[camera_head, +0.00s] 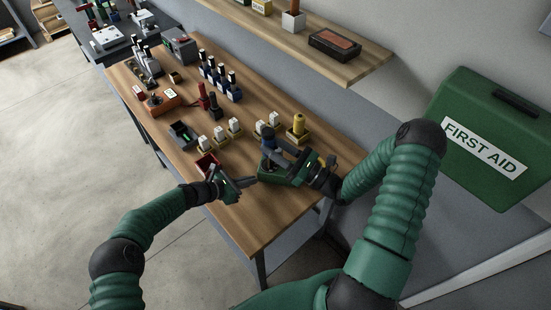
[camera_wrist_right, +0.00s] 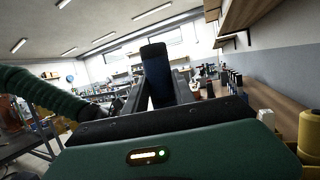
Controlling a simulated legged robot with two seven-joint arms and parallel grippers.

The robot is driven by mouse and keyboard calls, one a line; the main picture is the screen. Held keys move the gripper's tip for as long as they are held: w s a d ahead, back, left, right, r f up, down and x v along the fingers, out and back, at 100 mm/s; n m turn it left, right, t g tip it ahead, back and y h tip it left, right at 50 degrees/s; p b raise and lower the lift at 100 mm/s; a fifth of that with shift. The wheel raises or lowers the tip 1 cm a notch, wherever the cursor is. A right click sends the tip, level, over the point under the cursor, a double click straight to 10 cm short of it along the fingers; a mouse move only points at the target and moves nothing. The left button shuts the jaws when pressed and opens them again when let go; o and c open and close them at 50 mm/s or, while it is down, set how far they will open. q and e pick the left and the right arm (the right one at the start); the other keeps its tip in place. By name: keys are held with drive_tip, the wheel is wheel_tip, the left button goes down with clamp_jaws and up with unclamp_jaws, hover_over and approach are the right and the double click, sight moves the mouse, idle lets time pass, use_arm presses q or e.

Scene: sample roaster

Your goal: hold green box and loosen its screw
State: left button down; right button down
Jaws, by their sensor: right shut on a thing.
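The green box (camera_head: 265,179) sits on the wooden workbench near its front right edge, largely covered by my right gripper. My right gripper (camera_head: 270,150) is above it, shut on a dark upright screwdriver with a blue handle (camera_head: 267,132). The dark handle (camera_wrist_right: 157,72) also stands between the fingers in the right wrist view. The screw and the tool's tip are hidden. My left gripper (camera_head: 238,174) is just left of the box, its fingers spread apart with nothing visible between them. I cannot tell whether a finger touches the box.
A small red bin (camera_head: 207,164) and a dark bin (camera_head: 184,135) lie left of the box. White-topped blocks (camera_head: 234,126) and a yellow spool (camera_head: 298,125) stand behind. A shelf (camera_head: 362,63) overhangs the bench.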

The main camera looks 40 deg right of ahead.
drive_tip(key=s+d+r, duration=0.1)
drive_tip(key=d+r, duration=0.2)
drive_tip(key=d, duration=0.3)
drive_tip(key=shift+s+d+r, duration=0.3)
drive_tip(key=shift+s+r, duration=0.05)
drive_tip(key=shift+r, duration=0.05)
drive_tip(key=shift+f, duration=2.4)
drive_tip(key=shift+w+a+m+g+h, duration=0.15)
drive_tip(key=shift+a+m+g+h, duration=0.2)
drive_tip(key=shift+m+g+h, duration=2.5)
drive_tip(key=shift+w+a+m+g+h, duration=0.1)
drive_tip(key=shift+a+m+g+h, duration=0.45)
drive_tip(key=shift+m+h, duration=4.3)
drive_tip(key=shift+w+a+m+g+h, duration=0.15)
drive_tip(key=shift+m+g+h, duration=1.5)
drive_tip(key=shift+h, duration=4.65)
drive_tip(key=shift+n+g, duration=0.35)
